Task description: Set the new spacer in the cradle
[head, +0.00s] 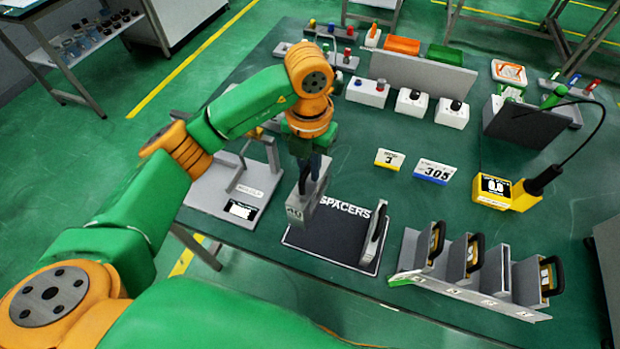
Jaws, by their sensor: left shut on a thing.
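My left gripper (313,165) points down and is shut on a grey plate-like spacer (309,205) with a dark number on its near edge. The spacer is upright at the left side of the black mat marked SPACERS (325,240); I cannot tell whether it touches the mat. A second grey spacer (374,234) with a dark handle stands at the mat's right end. A grey fixture (228,190) with upright parts and a small display stands left of the mat, partly behind my arm. It looks like the cradle. My right gripper is not in view.
A slotted rack (470,286) with several handled plates stands at the right front. Number cards (434,172) and a yellow meter (507,193) with a cabled probe lie behind it. Switch boxes (410,103) and a grey panel (420,75) stand at the back. The table middle is clear.

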